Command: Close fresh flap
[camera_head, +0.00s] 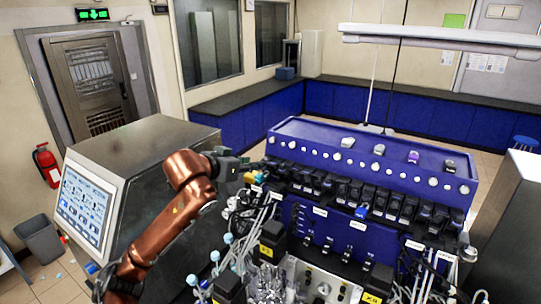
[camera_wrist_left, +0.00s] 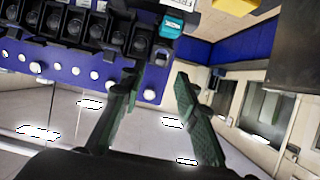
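My left gripper (camera_head: 246,163) reaches in at the left end of the blue bioreactor housing (camera_head: 380,150), close to a row of black pump-like units (camera_head: 340,187). In the left wrist view the two dark green fingers of this gripper (camera_wrist_left: 156,75) are spread apart with nothing between them. A teal flap-like part (camera_wrist_left: 180,22) with a white label lies beyond the fingertips, at the end of the black row. A yellow part (camera_wrist_left: 236,5) is beside it and also shows just below the gripper in the head view (camera_head: 251,177). I cannot tell which part is the fresh flap. My right gripper is out of view.
A grey cabinet with a touch screen (camera_head: 86,206) stands left of my left arm. White tubes (camera_head: 262,212) and yellow-labelled black boxes (camera_head: 272,250) crowd the front of the bioreactors. A blue-fronted counter (camera_head: 345,103) runs along the back.

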